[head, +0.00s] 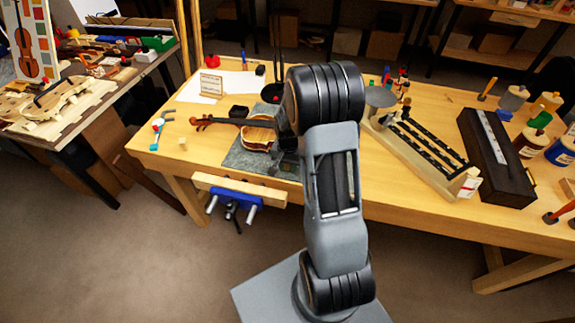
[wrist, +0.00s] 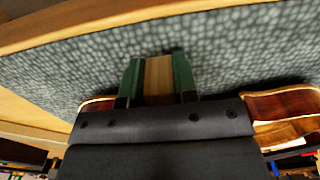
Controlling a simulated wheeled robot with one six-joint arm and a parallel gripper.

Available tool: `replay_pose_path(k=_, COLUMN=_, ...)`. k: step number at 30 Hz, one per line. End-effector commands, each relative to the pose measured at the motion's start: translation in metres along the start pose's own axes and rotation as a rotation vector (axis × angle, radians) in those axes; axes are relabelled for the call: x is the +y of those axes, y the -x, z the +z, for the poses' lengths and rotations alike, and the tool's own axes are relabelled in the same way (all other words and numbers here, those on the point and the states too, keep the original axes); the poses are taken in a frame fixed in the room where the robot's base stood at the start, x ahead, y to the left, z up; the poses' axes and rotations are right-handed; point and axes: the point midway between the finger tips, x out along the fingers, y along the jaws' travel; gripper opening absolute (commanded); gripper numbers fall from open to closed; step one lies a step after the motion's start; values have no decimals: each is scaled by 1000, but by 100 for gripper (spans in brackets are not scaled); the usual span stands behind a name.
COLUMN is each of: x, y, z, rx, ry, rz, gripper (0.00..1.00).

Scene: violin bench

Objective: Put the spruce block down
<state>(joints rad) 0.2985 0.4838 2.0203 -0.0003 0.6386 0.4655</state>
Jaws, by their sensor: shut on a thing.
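In the head view my arm hides the block, and my gripper (head: 287,153) shows only as a dark part over the mat (head: 240,160), just right of the violin (head: 258,134).
The violin's body (wrist: 285,106) shows behind my gripper in the wrist view. A blue vise (head: 235,195) is on the bench's front edge. A wooden rack (head: 425,145) and a long dark case (head: 495,155) stand to the right.

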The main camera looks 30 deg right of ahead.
Motion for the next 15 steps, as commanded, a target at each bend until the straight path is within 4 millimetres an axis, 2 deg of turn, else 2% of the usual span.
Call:
replay_pose_path(k=12, x=0, y=-6, z=0, rx=1, ry=0, rz=-1, gripper=5)
replay_pose_path(k=13, x=0, y=-4, z=0, rx=2, ry=0, rz=-1, gripper=30)
replay_pose_path(k=15, x=0, y=-4, z=0, rx=1, ry=0, rz=-1, gripper=36)
